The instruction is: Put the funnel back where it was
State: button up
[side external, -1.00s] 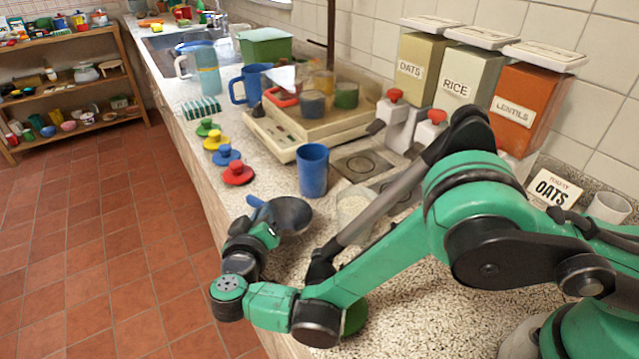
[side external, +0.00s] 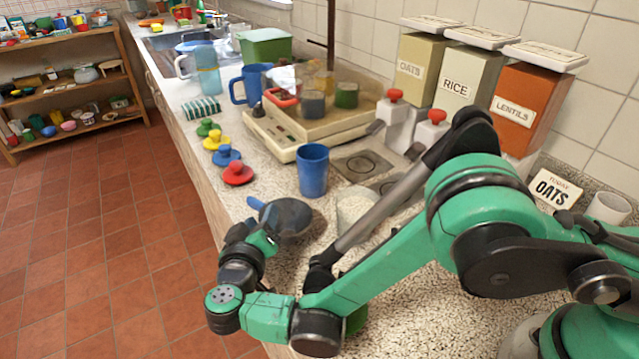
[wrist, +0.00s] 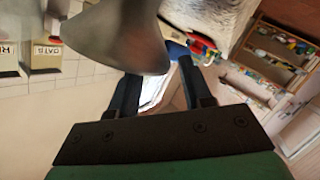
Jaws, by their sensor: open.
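A dark grey flared piece (side external: 288,217), which looks like the funnel, is beside my gripper (side external: 262,232) above the near end of the counter. In the wrist view the grey flared piece (wrist: 125,40) fills the upper middle, with its wide end towards my gripper. My gripper (wrist: 158,82) is open, with its two dark fingers apart. The grey piece overlaps one finger in that view; I cannot tell whether they touch. A blue tip shows beside the grey piece in the side view. What lies directly under the grey piece is hidden.
Several coloured knobbed lids (side external: 238,173) line the counter's left edge. A cream tray (side external: 285,140) holds jars behind. Canisters (side external: 455,85) stand along the wall.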

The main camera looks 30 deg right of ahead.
jog(key=v, duration=1)
jog(key=w+d+r+n+g+y, duration=0.1)
jog(key=w+d+r+g+y, duration=0.2)
jog(key=d, duration=0.5)
jog(key=w+d+r+g, duration=0.1)
jog(key=d+r+g, duration=0.25)
jog(key=d, duration=0.35)
jog(key=s+d+r+m+t+y, duration=0.1)
jog(key=s+d+y, duration=0.5)
jog(key=s+d, duration=0.3)
jog(key=shift+s+d+r, duration=0.2)
jog(key=shift+d+r, duration=0.2)
jog(key=shift+d, duration=0.35)
